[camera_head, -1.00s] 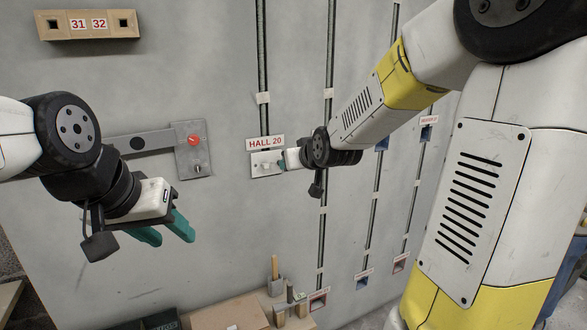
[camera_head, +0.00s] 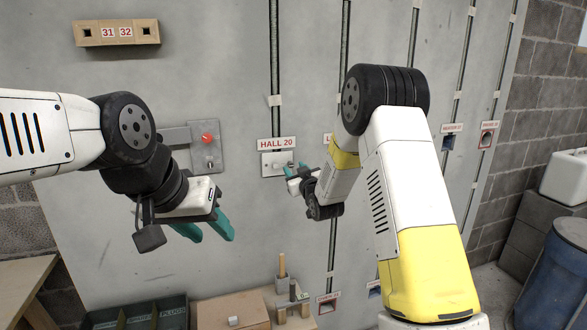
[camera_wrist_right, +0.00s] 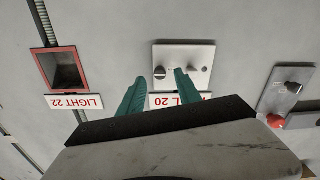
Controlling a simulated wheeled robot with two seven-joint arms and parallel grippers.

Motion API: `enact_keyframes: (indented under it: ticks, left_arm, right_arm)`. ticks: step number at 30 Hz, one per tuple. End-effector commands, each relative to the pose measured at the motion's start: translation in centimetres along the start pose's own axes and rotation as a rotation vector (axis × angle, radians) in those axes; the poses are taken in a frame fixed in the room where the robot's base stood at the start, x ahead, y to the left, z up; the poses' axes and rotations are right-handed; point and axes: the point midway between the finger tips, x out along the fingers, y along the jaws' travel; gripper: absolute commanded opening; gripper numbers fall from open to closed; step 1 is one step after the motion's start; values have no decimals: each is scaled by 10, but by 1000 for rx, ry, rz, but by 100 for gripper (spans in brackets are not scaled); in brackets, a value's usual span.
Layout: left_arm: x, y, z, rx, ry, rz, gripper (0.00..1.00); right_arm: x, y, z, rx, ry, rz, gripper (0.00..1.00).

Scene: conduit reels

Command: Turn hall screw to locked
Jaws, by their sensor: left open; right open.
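The HALL 20 plate (camera_head: 275,164) is a small light plate on the grey wall, below its red-lettered label (camera_head: 276,144). In the right wrist view the plate (camera_wrist_right: 183,52) appears upside down, with a dark round slotted-looking screw (camera_wrist_right: 160,72) and a smaller knob (camera_wrist_right: 193,69). My right gripper (camera_head: 296,169) is open and empty just right of and below the plate. Its teal fingers also show in the right wrist view (camera_wrist_right: 160,80), one on each side of the dark screw in the picture; contact cannot be told. My left gripper (camera_head: 212,238) is open and empty, left of and lower than the plate.
A grey metal plate with a red knob (camera_head: 207,139) is on the wall to the left. A red-framed LIGHT 22 box (camera_wrist_right: 66,70) lies on the other side. Below stand a wooden box (camera_head: 233,311), a tool stand and dark bins (camera_head: 138,314). A blue barrel (camera_head: 555,265) is at right.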

Motion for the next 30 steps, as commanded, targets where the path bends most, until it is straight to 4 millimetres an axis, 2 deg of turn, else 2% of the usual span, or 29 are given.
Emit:
enact_keyframes:
  ticks: [3,6,15,16,22,30]
  left_arm:
    - [0,0,0,0,0,0,44]
    - [0,0,0,0,0,0,44]
    - [0,0,0,0,0,0,44]
    - [0,0,0,0,0,0,44]
    - [0,0,0,0,0,0,44]
    - [0,0,0,0,0,0,44]
  right_arm:
    - [16,0,0,-1,0,0,40]
    - [24,0,0,-1,-1,0,40]
    - [27,0,0,0,-1,0,40]
    - [27,0,0,0,-1,0,38]
    - [27,0,0,0,-1,0,0]
    - [27,0,0,8,-1,0,0]
